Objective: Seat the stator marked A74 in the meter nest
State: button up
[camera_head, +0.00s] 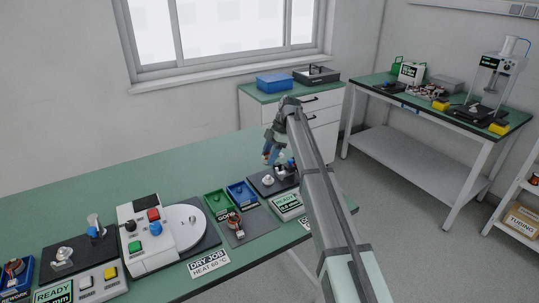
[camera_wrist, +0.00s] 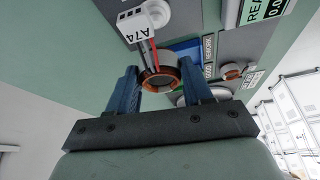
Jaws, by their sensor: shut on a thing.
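My gripper (camera_wrist: 160,82) is shut on a stator (camera_wrist: 158,80), a ring with copper windings and a dark rim, held between two blue fingers. A white tag (camera_wrist: 144,21) reading A74 and red and pale leads show at this stator. In the head view my gripper (camera_head: 270,156) is above the far right part of the bench, over a dark plate with a pale round post (camera_head: 267,180). A READY meter display (camera_head: 287,206) stands in front of that plate. The held stator is too small to make out there. The wrist view shows the display's edge (camera_wrist: 262,9) at top right.
Another stator (camera_head: 235,222) lies on a dark mat beside green (camera_head: 217,203) and blue (camera_head: 241,193) bins. A white machine with a round plate (camera_head: 184,226) stands left of it. A similar post fixture (camera_head: 64,252) and READY display (camera_head: 52,292) are at far left.

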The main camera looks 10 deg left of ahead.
jog(key=shift+f, duration=0.15)
send_over(267, 176)
jog(key=shift+w+d+f, duration=0.1)
jog(key=shift+d+f, duration=0.05)
jog(key=shift+f, duration=0.6)
jog(key=shift+w+d+f, duration=0.15)
jog(key=shift+f, duration=0.65)
jog(key=shift+w+d+f, duration=0.1)
jog(key=shift+d+f, duration=0.05)
jog(key=shift+f, duration=0.6)
jog(key=shift+f, duration=1.35)
jog(key=o, duration=1.2)
jog(key=v, duration=1.3)
jog(key=shift+r, duration=0.45)
